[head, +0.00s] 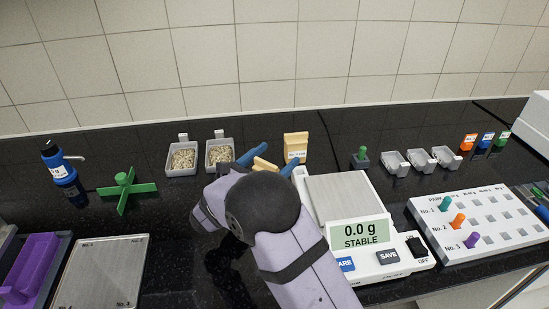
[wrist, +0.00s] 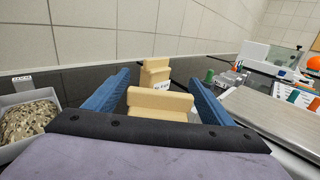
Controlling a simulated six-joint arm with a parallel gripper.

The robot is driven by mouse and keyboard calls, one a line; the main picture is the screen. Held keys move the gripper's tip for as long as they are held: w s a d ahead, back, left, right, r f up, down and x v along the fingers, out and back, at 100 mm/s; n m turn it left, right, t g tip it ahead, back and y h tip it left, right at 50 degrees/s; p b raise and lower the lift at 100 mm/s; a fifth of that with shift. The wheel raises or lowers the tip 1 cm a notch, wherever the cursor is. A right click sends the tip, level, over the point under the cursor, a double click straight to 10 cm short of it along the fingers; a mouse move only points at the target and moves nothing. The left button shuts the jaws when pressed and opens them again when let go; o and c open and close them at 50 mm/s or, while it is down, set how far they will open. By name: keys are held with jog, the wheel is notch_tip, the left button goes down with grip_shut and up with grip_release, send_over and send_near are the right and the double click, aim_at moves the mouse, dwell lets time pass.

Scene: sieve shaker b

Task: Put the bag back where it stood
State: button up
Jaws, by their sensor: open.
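Two tan bags show. One tan bag (head: 264,164) is between the fingers of my gripper (head: 273,157), mostly hidden by my wrist in the head view. In the wrist view this near bag (wrist: 160,102) is upright between the two blue fingers, which are open with a gap visible beside it. The other tan bag (head: 296,146), with a white label, stands upright on the dark counter just beyond and to the right. It also shows behind the near bag in the wrist view (wrist: 154,72). The near bag's base is hidden, so I cannot tell whether it touches the counter.
Two grey trays of grains (head: 182,159) stand left of my gripper. A balance (head: 338,190) reading 0.0 g is close on the right. A green cross (head: 125,187) and blue bottle (head: 60,175) are farther left. Small empty trays (head: 396,163) stand right.

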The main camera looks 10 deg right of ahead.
jog(key=shift+a+r, duration=0.1)
jog(key=shift+r, duration=0.1)
jog(key=b+v, duration=0.2)
jog(key=v, duration=1)
